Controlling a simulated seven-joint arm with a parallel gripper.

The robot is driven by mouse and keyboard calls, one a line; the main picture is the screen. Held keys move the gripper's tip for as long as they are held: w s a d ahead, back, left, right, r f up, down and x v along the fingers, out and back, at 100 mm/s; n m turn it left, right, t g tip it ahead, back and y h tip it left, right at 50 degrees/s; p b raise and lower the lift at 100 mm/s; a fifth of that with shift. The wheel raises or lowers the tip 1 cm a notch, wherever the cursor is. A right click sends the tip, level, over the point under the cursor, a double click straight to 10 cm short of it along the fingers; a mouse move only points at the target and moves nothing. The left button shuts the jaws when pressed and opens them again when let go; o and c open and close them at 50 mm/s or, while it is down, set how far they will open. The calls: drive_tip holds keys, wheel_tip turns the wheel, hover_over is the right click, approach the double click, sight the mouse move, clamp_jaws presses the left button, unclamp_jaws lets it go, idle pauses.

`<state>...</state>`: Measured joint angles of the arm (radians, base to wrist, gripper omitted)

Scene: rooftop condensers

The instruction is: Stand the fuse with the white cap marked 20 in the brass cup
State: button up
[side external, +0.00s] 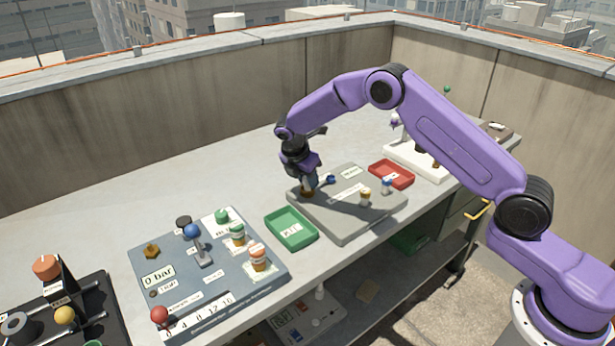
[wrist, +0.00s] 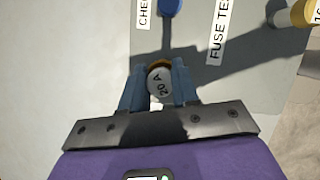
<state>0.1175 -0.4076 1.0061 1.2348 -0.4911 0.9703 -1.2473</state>
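The fuse with the white cap (wrist: 159,86), marked 20 A, is between the two fingers of my gripper (wrist: 158,92) in the wrist view. The fingers meet it on both sides, and the cap faces the camera. A brass-coloured rim (wrist: 158,63) shows just past the cap. In the side view my gripper (side external: 309,187) points down, low over the left part of the grey fuse-test board (side external: 345,225). A brass-coloured part (side external: 306,193) shows at the fingertips, against the board. The fingers hide most of it, so I cannot tell whether the fuse is seated in the brass cup.
A blue knob (side external: 330,180) is close beside my gripper. A yellow-capped fuse (side external: 365,197) and a blue-and-white piece (side external: 387,186) stand farther right. A green tray (side external: 291,227) and a red tray (side external: 391,174) flank the board. A blue-grey gauge board (side external: 180,275) lies left.

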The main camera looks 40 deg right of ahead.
drive_tip(key=o, duration=0.4)
drive_tip(key=shift+r, duration=0.1)
drive_tip(key=shift+v, duration=8.65)
